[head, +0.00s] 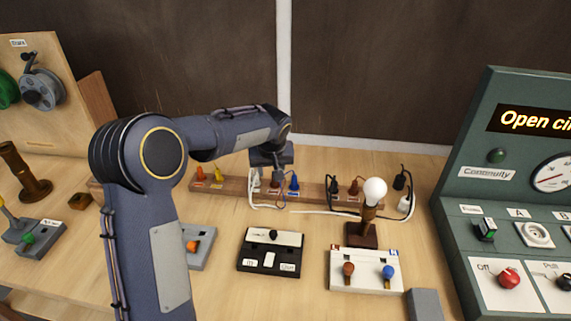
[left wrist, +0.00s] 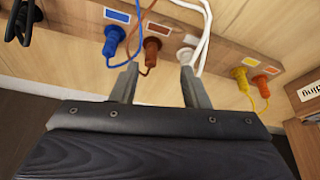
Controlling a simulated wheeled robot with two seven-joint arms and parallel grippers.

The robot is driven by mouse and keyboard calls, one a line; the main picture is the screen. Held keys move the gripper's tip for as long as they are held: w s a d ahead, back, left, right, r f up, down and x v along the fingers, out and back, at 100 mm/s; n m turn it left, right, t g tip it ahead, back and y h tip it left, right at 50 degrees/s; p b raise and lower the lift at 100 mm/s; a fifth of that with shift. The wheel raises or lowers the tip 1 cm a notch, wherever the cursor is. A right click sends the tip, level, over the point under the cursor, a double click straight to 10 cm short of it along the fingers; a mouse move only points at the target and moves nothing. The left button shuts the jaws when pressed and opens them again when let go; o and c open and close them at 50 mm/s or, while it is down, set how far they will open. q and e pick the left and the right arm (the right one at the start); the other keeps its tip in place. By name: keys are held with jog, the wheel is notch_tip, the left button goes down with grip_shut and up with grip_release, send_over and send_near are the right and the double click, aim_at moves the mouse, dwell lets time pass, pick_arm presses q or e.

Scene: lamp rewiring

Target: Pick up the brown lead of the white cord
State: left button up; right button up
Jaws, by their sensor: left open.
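The brown lead of the white cord shows in the left wrist view as a brown plug (left wrist: 151,50) standing on the wooden rail (left wrist: 225,55), with a thin brown wire. In the head view the brown lead (head: 274,181) is small below my gripper. My left gripper (left wrist: 160,74) is open. In the left wrist view the brown plug appears between its fingertips, nearer the left one; whether they touch cannot be told. The blue lead (left wrist: 114,38) is on one side. The white cord (left wrist: 206,30) and its white end are on the other, partly behind the right fingertip. My right gripper is not in view.
Yellow (head: 218,175) and orange (head: 200,174) leads share the rail. A black cord with another brown lead (head: 353,187) is to the right. A bulb lamp (head: 374,191), switch box (head: 270,252) and terminal block (head: 366,271) stand in front. A green tester (head: 500,175) is right.

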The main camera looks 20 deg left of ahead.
pick_arm(q)
jog(key=shift+w+a+f+p, duration=0.1)
jog(key=shift+w+f+p, duration=0.1)
jog(key=shift+w+f, duration=0.35)
jog(key=shift+w+a+f+p, duration=0.15)
jog(key=shift+w+f, duration=0.15)
jog(key=shift+f, duration=0.4)
jog(key=x, duration=0.1)
jog(key=p+x, duration=0.1)
jog(key=x, duration=0.2)
jog(key=shift+w+d+f+p, duration=0.2)
jog(key=shift+w+d+p, duration=0.1)
jog(key=shift+w, duration=0.15)
jog(key=shift+a+f, duration=0.1)
jog(key=shift+f, duration=0.15)
grip_shut()
